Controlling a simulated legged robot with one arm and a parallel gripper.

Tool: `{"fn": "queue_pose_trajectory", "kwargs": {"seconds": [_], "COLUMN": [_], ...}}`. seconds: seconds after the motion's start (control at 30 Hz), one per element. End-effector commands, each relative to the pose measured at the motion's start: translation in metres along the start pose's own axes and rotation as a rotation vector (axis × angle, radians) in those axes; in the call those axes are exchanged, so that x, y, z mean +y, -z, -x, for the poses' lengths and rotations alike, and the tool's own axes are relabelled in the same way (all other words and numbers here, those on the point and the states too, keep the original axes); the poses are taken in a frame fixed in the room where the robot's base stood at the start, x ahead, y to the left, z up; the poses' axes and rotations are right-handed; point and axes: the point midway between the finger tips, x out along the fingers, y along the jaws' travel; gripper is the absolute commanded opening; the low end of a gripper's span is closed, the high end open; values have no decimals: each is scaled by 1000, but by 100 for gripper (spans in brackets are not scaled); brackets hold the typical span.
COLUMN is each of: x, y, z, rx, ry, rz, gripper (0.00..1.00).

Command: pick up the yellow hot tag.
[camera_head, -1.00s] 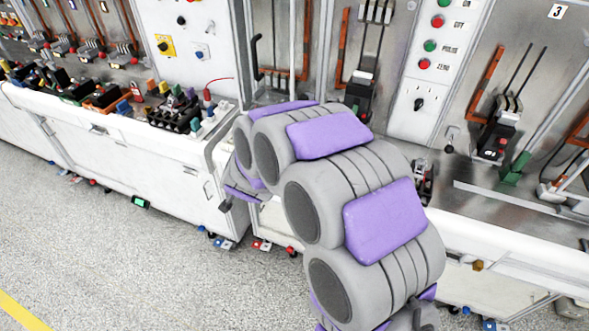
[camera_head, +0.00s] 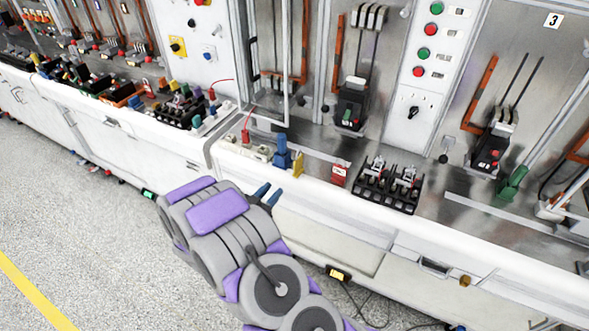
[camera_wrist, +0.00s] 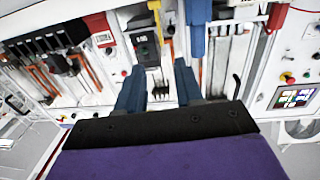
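A small yellow tag-like piece (camera_head: 297,165) stands at the bench's front edge, just right of a blue piece (camera_head: 282,152). Any lettering on it is too small to read. In the wrist view the yellow piece (camera_wrist: 155,12) is at the top, cut by the frame, with the blue piece (camera_wrist: 197,35) to its right. My gripper (camera_head: 267,194) is in front of the bench edge, lower and left of the yellow piece in the head view. In the wrist view its two fingers (camera_wrist: 159,66) are apart with nothing between them. They are short of the yellow piece.
A red tag (camera_head: 338,175) and a black terminal block (camera_head: 388,186) stand to the right on the bench (camera_head: 340,208). A red piece with a thin wire (camera_head: 245,135) is to the left. A yellow-black device (camera_head: 338,274) is low in front. Breaker panels rise behind.

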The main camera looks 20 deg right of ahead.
Motion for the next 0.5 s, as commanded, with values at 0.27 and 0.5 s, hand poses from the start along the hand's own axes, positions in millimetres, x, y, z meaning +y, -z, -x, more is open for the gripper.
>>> {"fn": "queue_pose_trajectory", "kwargs": {"seconds": [0.27, 0.5], "x": [1, 1], "y": [-1, 0], "z": [-45, -83], "rx": [0, 0], "ry": [-3, -3], "rz": [-1, -2], "gripper": [36, 36]}}
